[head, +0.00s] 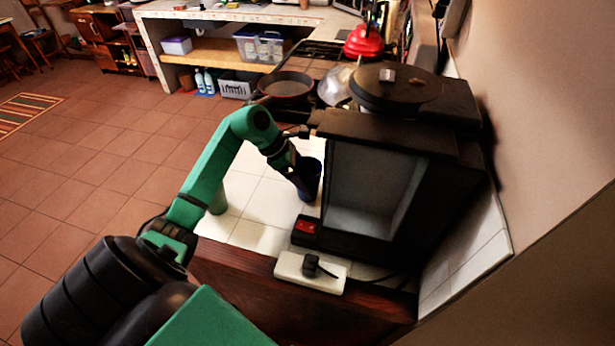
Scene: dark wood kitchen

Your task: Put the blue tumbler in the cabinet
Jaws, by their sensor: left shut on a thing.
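The blue tumbler (312,175) is dark and stands upright at the white tiled counter, left of a dark box-like unit. My left gripper (301,182) reaches down from the left and is shut on the tumbler, covering part of its left side. I cannot tell whether the tumbler's base touches the tiles. No cabinet can be made out for certain. My right gripper is not in view.
The dark unit (447,190) has a grey recess and stands close right of the tumbler. A red switch (307,227) and white socket strip (296,268) are in front. A pan (286,86) and red kettle (364,41) are behind.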

